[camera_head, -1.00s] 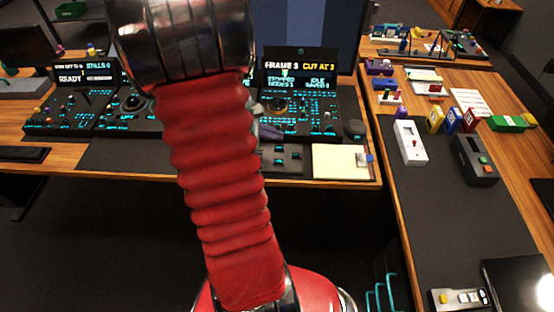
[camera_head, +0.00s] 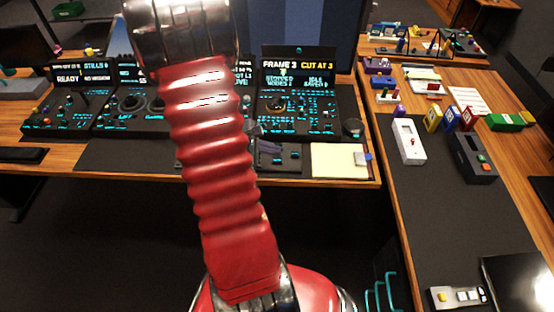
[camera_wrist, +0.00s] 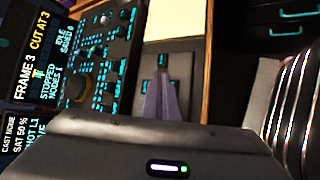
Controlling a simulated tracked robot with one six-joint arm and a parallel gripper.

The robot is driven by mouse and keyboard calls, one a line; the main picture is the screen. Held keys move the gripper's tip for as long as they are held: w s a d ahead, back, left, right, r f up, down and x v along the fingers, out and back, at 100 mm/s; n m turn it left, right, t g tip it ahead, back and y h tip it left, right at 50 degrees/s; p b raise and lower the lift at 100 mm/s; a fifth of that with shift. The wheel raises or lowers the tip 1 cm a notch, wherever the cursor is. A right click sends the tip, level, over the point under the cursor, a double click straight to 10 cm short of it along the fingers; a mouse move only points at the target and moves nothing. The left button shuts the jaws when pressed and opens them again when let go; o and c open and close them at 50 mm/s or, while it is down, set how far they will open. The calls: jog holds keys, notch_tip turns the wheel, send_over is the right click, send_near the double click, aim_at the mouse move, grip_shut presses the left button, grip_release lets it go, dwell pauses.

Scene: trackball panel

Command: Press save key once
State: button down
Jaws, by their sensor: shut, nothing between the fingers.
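A small dark keypad (camera_head: 294,158) with cyan-marked keys lies in front of the trackball panel (camera_head: 318,118). It also shows in the wrist view (camera_wrist: 184,63), with one cyan-marked key (camera_wrist: 163,61) clear beyond my fingertips. I cannot read which key is save. In the wrist view the fingers (camera_wrist: 161,80) hide part of the keypad; contact cannot be told. The panel's screen (camera_head: 298,67) reads "FRAME 3", "CUT AT 3", with "IDLE" and a saved count below.
A cream pad (camera_head: 335,160) lies right of the keypad, with a small grey-blue object on its edge. A dark round knob (camera_head: 352,128) stands behind it. More control panels stand to the left. The right-hand desk (camera_head: 430,200) holds boxes and switches.

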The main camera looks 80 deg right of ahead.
aim_at(274, 162)
jog(key=shift+f, duration=0.85)
jog(key=shift+f, duration=0.9)
dwell(2.4)
jog(key=shift+r, duration=0.95)
jog(key=shift+r, duration=0.1)
jog(key=shift+r, duration=2.4)
jog(key=shift+s, duration=0.1)
